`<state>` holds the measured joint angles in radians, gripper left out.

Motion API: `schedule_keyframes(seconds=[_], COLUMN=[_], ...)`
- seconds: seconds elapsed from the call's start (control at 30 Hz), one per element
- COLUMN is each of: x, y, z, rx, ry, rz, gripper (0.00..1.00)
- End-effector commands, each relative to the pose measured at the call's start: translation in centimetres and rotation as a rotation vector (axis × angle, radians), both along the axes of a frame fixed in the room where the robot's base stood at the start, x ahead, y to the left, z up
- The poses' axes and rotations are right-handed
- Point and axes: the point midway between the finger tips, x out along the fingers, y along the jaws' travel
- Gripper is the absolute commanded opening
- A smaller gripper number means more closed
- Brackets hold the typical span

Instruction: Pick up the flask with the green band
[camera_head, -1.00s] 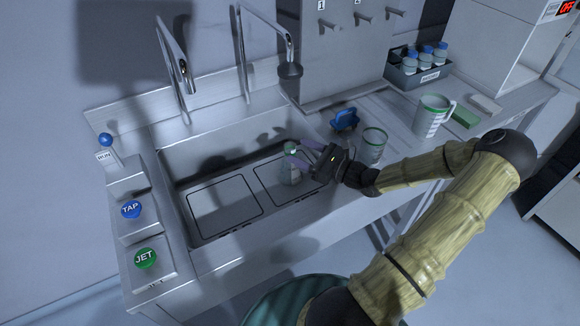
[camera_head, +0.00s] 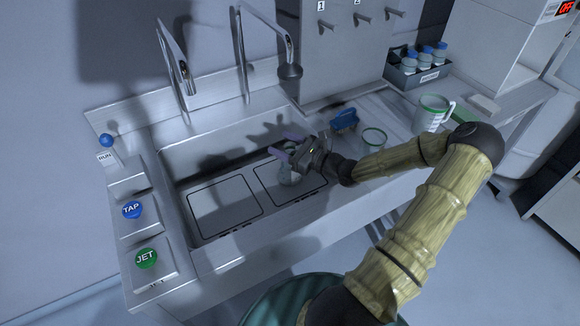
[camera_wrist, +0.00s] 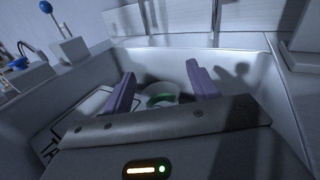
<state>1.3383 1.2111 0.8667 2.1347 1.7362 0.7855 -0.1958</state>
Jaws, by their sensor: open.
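The flask (camera_head: 288,177) stands in the sink on the right-hand outlined panel, partly hidden behind my gripper (camera_head: 284,146). In the wrist view the flask's pale top with a green band (camera_wrist: 160,98) shows between and below the two purple fingers. My gripper (camera_wrist: 160,76) is open and empty, above the flask. I cannot tell whether a finger touches it.
The sink wall (camera_head: 215,140) surrounds the flask. A beaker (camera_head: 372,140), a blue object (camera_head: 344,119) and a green-rimmed jug (camera_head: 431,113) stand on the right counter. Two faucets (camera_head: 172,60) rise behind. A bottle rack (camera_head: 415,76) stands at the back right.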

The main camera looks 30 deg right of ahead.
Motion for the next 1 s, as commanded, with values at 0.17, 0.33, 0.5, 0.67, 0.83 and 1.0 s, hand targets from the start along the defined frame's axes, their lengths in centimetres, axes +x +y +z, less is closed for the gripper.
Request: schedule_keyframes(seconds=[0.17, 0.33, 0.5, 0.67, 0.83, 1.0], x=[0.0, 0.0, 0.0, 0.0, 0.0, 0.0], y=[0.0, 0.0, 0.0, 0.0, 0.0, 0.0], z=[0.0, 0.0, 0.0, 0.0, 0.5, 2.3], rx=[0.000, 0.000, 0.000, 0.001, 0.000, -0.003], ry=[0.000, 0.000, 0.000, -0.001, -0.001, -0.002], rz=[0.000, 0.000, 0.000, 0.000, 0.000, 0.000], gripper=[0.59, 0.32, 0.00, 0.00, 0.00, 0.00])
